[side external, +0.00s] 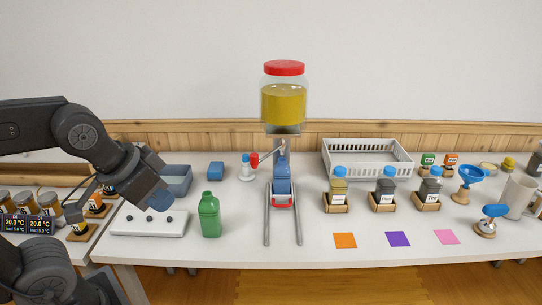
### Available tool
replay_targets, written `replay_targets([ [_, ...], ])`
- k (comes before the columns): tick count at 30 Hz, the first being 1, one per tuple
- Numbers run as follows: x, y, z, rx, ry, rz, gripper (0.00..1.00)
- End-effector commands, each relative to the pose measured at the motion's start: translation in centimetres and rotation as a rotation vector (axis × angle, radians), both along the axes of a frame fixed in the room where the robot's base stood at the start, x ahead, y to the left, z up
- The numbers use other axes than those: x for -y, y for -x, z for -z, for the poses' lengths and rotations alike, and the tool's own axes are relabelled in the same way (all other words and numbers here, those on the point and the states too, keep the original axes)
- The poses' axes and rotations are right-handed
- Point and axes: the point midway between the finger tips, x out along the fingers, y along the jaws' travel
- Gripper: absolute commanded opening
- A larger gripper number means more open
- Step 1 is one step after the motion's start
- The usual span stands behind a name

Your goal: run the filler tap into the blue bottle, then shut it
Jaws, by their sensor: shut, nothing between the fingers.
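The filler jar (284,108) has a red lid and holds yellow liquid; it is at the back middle. A grey tap (268,153) with a red end shows under it; I cannot tell whether it is open. The blue bottle (282,182) stands upright below the jar at the back of a metal rail frame. I cannot see any stream or the level inside the bottle. My gripper (160,201) is at the left, shut and empty, above the white strip with knobs and well apart from the tap and bottle.
A green bottle (209,215) stands between my gripper and the rail frame (268,228). Blue-capped jars (384,190), a white basket (366,158) and coloured squares (398,239) lie to the right.

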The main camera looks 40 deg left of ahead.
Motion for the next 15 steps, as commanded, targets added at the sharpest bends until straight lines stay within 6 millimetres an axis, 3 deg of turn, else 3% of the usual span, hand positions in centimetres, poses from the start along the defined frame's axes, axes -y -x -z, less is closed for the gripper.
replay_targets([
  [4,-0.1,-0.9,-0.7,-0.016,0.0,-0.006,0.16],
  [7,-0.5,-3.0,-2.3,-0.051,-0.001,-0.02,0.26],
  [13,-2.1,-10.1,-5.6,-0.166,0.003,-0.06,0.45],
  [15,-2.8,-12.8,-6.2,-0.206,0.005,-0.075,0.46],
])
